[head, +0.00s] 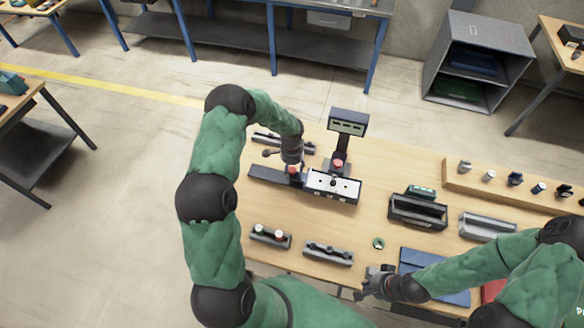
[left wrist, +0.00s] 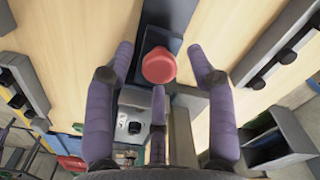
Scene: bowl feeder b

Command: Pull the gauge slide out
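A gauge with a dark display (head: 348,122) on a post stands at the back of the wooden table. In front of it is a white-topped block (head: 333,187), with a dark flat slide (head: 264,175) extending to its left. A red knob (head: 292,171) sits on the slide; it also shows in the left wrist view (left wrist: 158,66). My left gripper (head: 292,163) is over the knob, pointing down. In the left wrist view its purple fingers (left wrist: 160,60) are spread around the knob, with gaps at both sides. My right gripper (head: 370,284) is near the front edge, away from the gauge; its finger opening is unclear.
Dark racks (head: 270,236) and (head: 328,253) lie in front of the gauge. A blue tray (head: 440,268) lies by my right arm. A peg rail (head: 510,188) runs along the right.

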